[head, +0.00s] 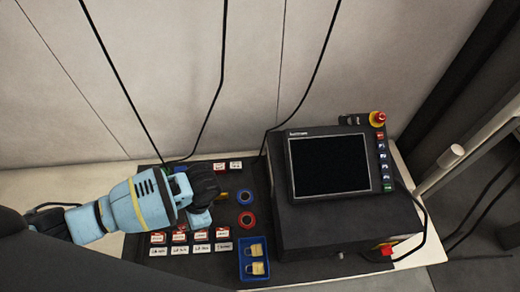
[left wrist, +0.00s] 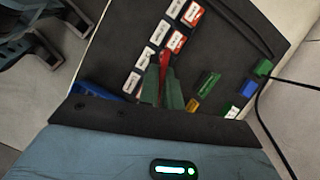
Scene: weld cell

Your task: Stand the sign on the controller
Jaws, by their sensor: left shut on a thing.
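The controller (head: 330,222) is a black box with a dark tilted screen (head: 328,165), on the right of the bench in the head view. My left gripper (head: 203,194) is over the dark mat to the left of the controller, apart from it. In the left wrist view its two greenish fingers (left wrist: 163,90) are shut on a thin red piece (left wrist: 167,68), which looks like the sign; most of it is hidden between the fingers. In the head view the gripper hides this piece.
Red and white tags (head: 190,248) lie in rows on the mat. A blue tray (head: 241,272) with yellow padlocks stands at the front. Blue and red rings lie beside the controller. A red emergency knob (head: 377,118) rises behind the screen. Cables hang along the wall.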

